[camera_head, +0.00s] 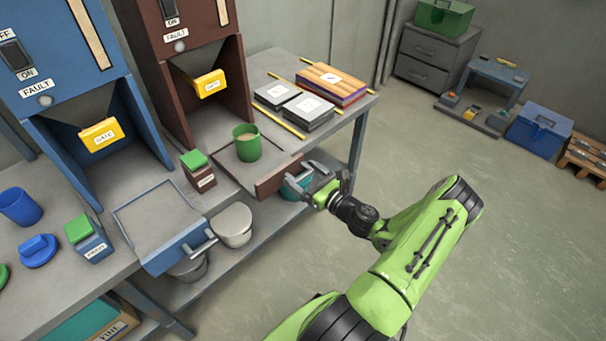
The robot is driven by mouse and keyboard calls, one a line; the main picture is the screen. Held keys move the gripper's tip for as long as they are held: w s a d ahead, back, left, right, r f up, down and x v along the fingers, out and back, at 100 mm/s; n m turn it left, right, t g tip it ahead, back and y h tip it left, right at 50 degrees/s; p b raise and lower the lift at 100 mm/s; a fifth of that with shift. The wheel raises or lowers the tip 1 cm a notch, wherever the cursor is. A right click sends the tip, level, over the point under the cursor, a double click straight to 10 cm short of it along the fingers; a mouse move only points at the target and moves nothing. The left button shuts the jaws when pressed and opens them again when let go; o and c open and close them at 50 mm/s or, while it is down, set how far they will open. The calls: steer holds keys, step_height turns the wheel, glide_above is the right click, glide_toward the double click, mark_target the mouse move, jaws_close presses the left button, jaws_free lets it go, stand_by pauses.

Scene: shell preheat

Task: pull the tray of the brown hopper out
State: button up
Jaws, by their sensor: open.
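The brown hopper (197,42) stands at the back of the bench with a yellow gate tag (209,84) under it. Its tray has a brown front panel (279,176) at the bench's front edge. My gripper (308,180) is open, close in front of the brown panel. The tray's handle is not clearly visible near the jaws, and I cannot tell whether they touch it.
The blue hopper's tray (162,221) juts past the bench edge at left. A brown box with a green top (198,170) stands left of the cup. Pots (231,225) sit on the lower shelf.

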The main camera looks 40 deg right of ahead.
steer(key=shift+o, duration=0.7)
steer(key=shift+s+r, duration=0.15)
steer(key=s+p, duration=0.2)
steer(key=s, duration=1.3)
steer(key=shift+s+d, duration=0.25)
steer(key=shift+s, duration=0.15)
steer(key=shift+w, duration=0.1)
